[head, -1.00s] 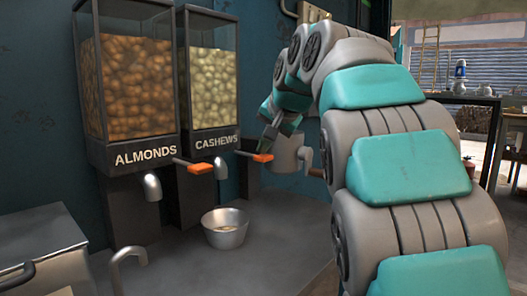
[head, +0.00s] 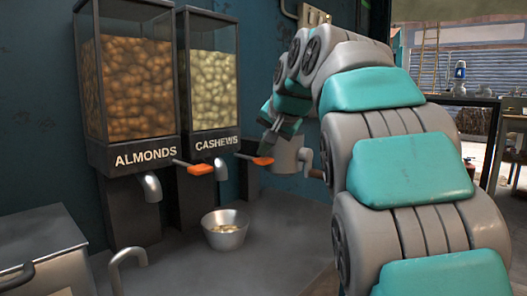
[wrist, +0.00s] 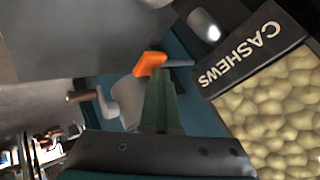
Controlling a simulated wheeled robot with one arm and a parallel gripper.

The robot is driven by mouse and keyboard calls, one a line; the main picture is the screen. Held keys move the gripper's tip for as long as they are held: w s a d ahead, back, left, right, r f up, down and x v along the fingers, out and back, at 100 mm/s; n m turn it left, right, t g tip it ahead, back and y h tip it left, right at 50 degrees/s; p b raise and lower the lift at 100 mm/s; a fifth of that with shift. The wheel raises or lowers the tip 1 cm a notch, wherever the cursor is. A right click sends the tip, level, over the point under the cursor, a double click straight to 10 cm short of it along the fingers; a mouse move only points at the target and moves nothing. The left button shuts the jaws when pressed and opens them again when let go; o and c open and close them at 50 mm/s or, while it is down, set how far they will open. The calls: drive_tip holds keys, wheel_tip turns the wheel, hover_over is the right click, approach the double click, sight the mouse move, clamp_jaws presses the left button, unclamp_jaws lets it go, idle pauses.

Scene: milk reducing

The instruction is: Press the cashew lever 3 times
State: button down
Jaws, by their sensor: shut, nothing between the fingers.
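The cashew dispenser (head: 213,90) stands against the wall, labelled CASHEWS; it also shows in the wrist view (wrist: 275,110). Its orange-tipped lever (head: 262,161) sticks out to the right and tilts slightly down. In the wrist view the orange tip (wrist: 149,63) is right at the ends of my fingers. My gripper (head: 268,149) is shut and empty, its fingertips on top of the lever tip, seemingly touching it. A metal bowl (head: 225,241) stands on the counter below the cashew spout (head: 221,171), with some pale nuts inside.
The almond dispenser (head: 138,85) stands to the left, with its own orange lever (head: 200,169) and spout (head: 151,187). A grey metal pot-like device with a handle (head: 290,158) is close behind my gripper. The counter (head: 270,265) around the bowl is clear.

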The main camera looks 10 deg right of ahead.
drive_tip(key=shift+r+p, duration=1.4)
drive_tip(key=shift+r, duration=0.15)
wheel_tip(320, 180, up, 5)
drive_tip(key=p, duration=0.4)
